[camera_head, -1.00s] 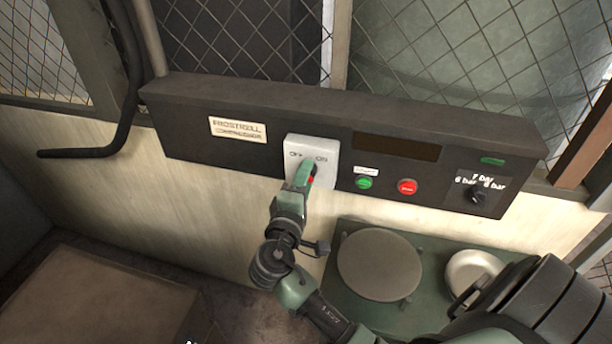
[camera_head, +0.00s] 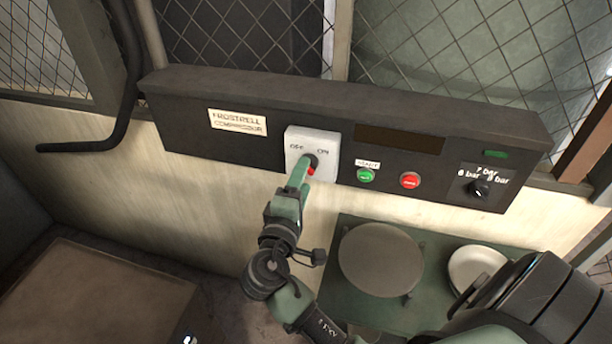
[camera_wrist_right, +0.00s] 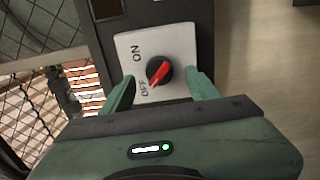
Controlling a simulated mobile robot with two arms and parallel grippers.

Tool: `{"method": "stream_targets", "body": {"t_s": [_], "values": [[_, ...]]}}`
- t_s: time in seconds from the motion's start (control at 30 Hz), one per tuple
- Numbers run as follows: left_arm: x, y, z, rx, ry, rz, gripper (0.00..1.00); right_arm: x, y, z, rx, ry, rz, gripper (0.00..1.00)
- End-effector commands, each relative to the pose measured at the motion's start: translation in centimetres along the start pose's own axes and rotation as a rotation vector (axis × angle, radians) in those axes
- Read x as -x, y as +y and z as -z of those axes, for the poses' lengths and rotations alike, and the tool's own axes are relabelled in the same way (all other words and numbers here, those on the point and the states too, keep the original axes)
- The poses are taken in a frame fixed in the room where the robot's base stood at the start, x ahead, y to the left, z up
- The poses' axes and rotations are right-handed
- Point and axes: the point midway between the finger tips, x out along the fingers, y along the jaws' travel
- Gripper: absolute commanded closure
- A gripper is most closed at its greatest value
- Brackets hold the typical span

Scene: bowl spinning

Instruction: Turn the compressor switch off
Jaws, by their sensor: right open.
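The compressor switch is a red-handled knob on a dark round base (camera_wrist_right: 160,72), set in a white plate (camera_head: 325,143) marked OFF and ON. In the right wrist view its red handle lies diagonally, one end toward the OFF mark. My right gripper (camera_head: 302,170) is at the plate, partly covering the knob in the head view. In the right wrist view, its two green fingers (camera_wrist_right: 162,88) are open on either side of the knob, with gaps showing. My left gripper is not in view.
The dark panel also holds a green button (camera_head: 366,176), a red button (camera_head: 410,180) and a pressure dial (camera_head: 478,189). Below it are a round disc (camera_head: 381,262) on a green stand and a white bowl (camera_head: 476,268). A bent dark pipe (camera_head: 100,143) stands left.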

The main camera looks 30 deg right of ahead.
Motion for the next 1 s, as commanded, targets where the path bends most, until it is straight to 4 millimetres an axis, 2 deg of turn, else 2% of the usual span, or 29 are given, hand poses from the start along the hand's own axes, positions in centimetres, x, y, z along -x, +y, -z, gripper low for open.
{"method": "stream_targets", "body": {"t_s": [0.03, 0.1, 0.3, 0.87, 0.93, 1.0], "values": [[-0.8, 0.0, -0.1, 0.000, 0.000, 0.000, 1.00, 1.0, -0.6, 0.0, -0.002, 0.001, 0.004, 0.40], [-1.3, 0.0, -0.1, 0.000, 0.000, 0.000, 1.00, 2.1, -0.5, 0.0, -0.003, 0.000, 0.004, 0.40], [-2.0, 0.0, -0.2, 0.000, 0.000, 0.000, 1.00, 4.2, -0.3, 0.0, -0.001, -0.001, 0.003, 0.40], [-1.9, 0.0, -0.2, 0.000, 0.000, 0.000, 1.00, 4.5, -0.1, 0.0, 0.001, 0.000, 0.001, 0.40], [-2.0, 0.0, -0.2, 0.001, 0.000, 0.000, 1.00, 4.4, -0.7, 0.3, 0.006, 0.009, 0.009, 0.40], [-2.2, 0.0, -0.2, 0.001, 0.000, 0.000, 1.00, 4.4, -2.3, 1.1, 0.020, 0.036, 0.033, 0.40]]}}
